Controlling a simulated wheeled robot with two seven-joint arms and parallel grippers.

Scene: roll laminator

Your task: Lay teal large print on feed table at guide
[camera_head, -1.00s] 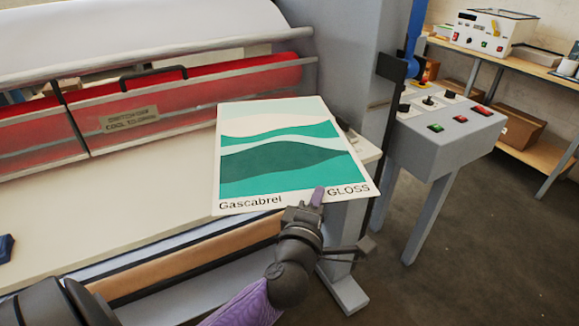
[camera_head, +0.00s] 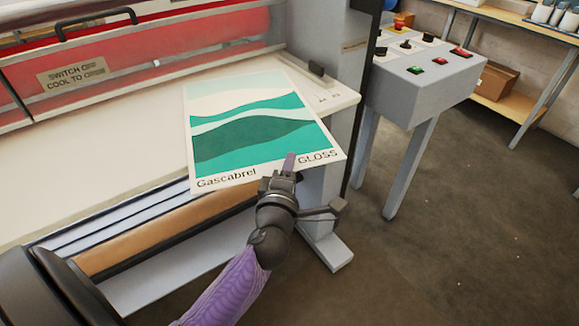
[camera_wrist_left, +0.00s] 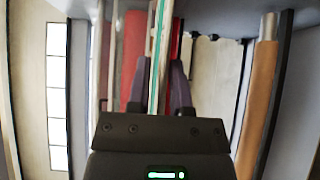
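The teal large print (camera_head: 250,135), a white sheet with teal waves and the words "Gascabrel" and "GLOSS", spans the right part of the cream feed table (camera_head: 110,160). Its near edge reaches past the table's front edge. I cannot tell whether it touches the table. My left gripper (camera_head: 289,164) is shut on the print's near edge, beside "GLOSS". In the left wrist view the print (camera_wrist_left: 159,45) is edge-on between the two fingers (camera_wrist_left: 162,85). A small black block (camera_head: 317,69), possibly the guide, stands at the table's right end beyond the print. My right gripper is out of view.
The red roller cover (camera_head: 170,40) with its warning label (camera_head: 72,75) lies behind the table. A grey control box (camera_head: 425,85) with buttons stands to the right. A shelf (camera_head: 520,110) with a carton is farther back. The table's left part looks clear.

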